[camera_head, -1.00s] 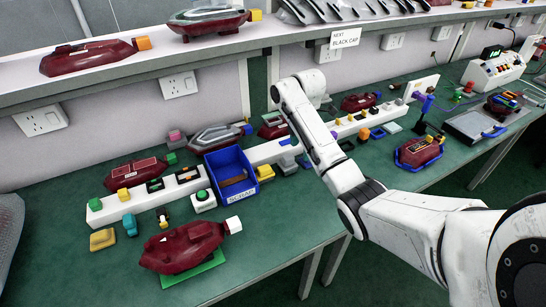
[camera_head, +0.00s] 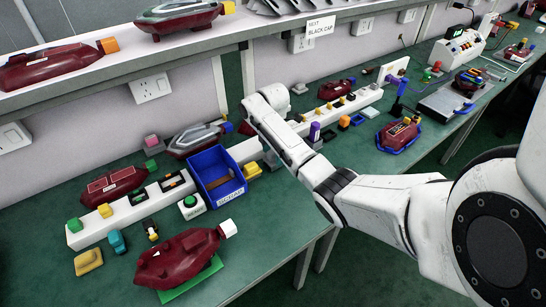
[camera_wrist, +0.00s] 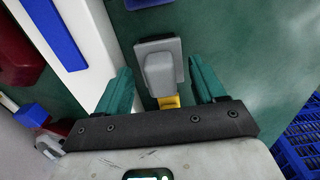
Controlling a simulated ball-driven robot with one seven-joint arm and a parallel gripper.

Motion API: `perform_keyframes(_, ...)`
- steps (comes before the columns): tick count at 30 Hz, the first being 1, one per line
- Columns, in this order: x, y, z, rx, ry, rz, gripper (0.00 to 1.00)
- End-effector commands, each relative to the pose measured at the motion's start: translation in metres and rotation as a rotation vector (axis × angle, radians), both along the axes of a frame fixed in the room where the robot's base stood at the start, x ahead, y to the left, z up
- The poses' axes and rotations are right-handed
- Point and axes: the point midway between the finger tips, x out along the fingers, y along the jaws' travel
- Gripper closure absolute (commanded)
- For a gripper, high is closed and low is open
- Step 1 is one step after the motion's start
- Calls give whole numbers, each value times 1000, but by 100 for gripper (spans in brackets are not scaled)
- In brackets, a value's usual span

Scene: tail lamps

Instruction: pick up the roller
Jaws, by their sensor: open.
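In the wrist view, my gripper (camera_wrist: 161,82) is open, with one teal finger on each side of a grey block on a flat grey base (camera_wrist: 160,68). A yellow part shows at the block's near end. I cannot tell whether this grey piece is the roller, or whether the fingers touch it. In the head view my arm reaches over the bench beside the white rail, and my gripper is hidden or too unclear there. A purple upright cylinder (camera_head: 314,131) stands on the bench right of my arm; I cannot tell what it is.
A blue scrap bin (camera_head: 215,183) stands left of my arm. A dark red lamp (camera_head: 180,258) lies on a green pad in front. The white rail (camera_wrist: 92,50) runs beside my gripper. A blue crate (camera_wrist: 301,138) is at lower right. A shelf (camera_head: 120,78) overhangs the bench.

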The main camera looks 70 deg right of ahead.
Motion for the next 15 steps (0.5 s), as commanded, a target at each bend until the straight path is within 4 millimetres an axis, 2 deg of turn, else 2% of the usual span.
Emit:
perform_keyframes(3,-1,1,-17,2,3,-2,31)
perform_keyframes(6,-1,1,-26,0,1,-1,31)
perform_keyframes(15,-1,1,-29,-1,0,-1,33)
